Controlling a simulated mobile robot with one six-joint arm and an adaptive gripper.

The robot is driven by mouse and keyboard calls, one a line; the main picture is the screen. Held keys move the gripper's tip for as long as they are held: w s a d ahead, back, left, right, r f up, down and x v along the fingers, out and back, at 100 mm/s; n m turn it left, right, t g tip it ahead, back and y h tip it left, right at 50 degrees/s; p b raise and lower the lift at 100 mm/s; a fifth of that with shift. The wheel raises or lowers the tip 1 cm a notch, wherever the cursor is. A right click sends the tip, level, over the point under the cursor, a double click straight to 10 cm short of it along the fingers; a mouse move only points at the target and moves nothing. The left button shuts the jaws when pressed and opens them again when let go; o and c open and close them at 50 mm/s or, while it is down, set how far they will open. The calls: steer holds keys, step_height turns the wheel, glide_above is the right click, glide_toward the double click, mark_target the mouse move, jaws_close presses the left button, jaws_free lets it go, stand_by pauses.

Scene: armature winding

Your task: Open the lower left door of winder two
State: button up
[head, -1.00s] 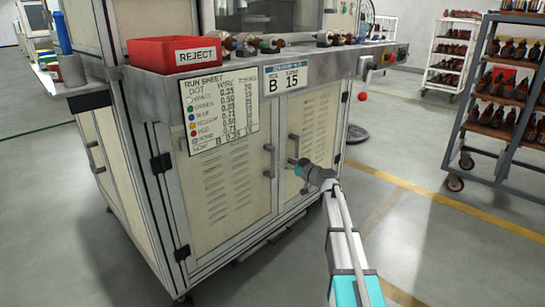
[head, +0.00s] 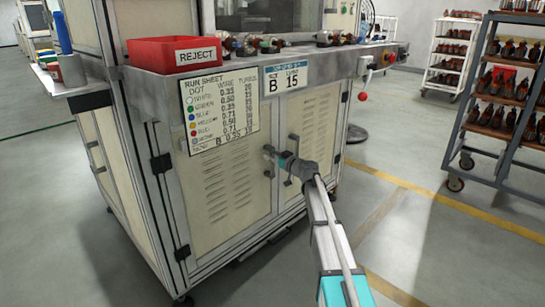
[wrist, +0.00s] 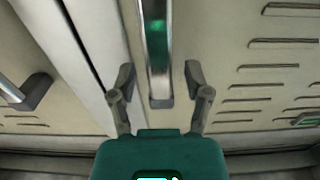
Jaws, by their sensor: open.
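The lower left door (head: 215,200) of the winder is a cream panel with louvres, and it looks shut. Its upright metal bar handle (wrist: 157,45) stands between the two fingers of my gripper (wrist: 157,80) in the wrist view. The fingers are open, one on each side of the bar, with a gap on both sides. In the head view my gripper (head: 270,155) is at this handle and hides part of it. The lower right door (head: 320,130) is beside it, also looking shut; its handle shows at the left of the wrist view (wrist: 22,92).
A red ball-ended lever (head: 363,96) sticks out at the right. Racks (head: 500,110) stand at the far right. Floor in front is clear.

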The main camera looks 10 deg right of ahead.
jaws_close()
steer(key=shift+s, duration=0.15)
